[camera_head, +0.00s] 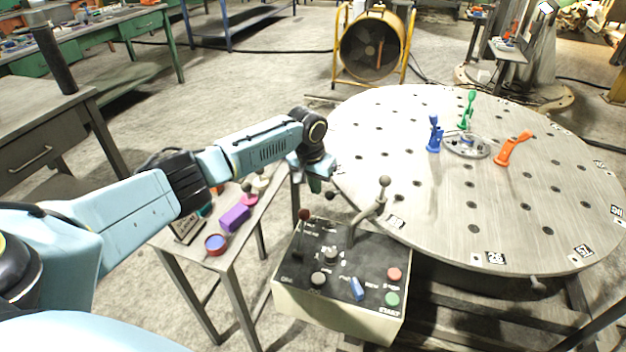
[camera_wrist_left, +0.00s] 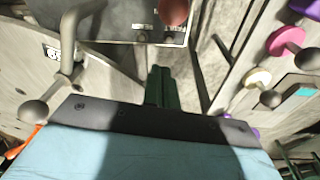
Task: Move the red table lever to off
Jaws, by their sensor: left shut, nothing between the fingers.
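The red table lever (camera_head: 304,215) has a dark red ball knob on a thin dark stem. It stands at the back left of the black-topped control box (camera_head: 318,240). The knob also shows at the top edge of the left wrist view (camera_wrist_left: 174,10). My left gripper (camera_head: 315,185) is shut and empty, above and behind the lever, apart from it. In the left wrist view its closed dark green fingers (camera_wrist_left: 160,87) point towards the box side, below the red knob. The labels near the lever are too small to read surely. My right gripper is not in view.
A grey ball-topped lever (camera_head: 384,182) rises right of the red one. The box front carries a red button (camera_head: 394,274), a green button (camera_head: 392,299) and a blue switch (camera_head: 357,288). A round perforated table (camera_head: 400,125) lies behind. A side table (camera_head: 205,255) with coloured items stands left.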

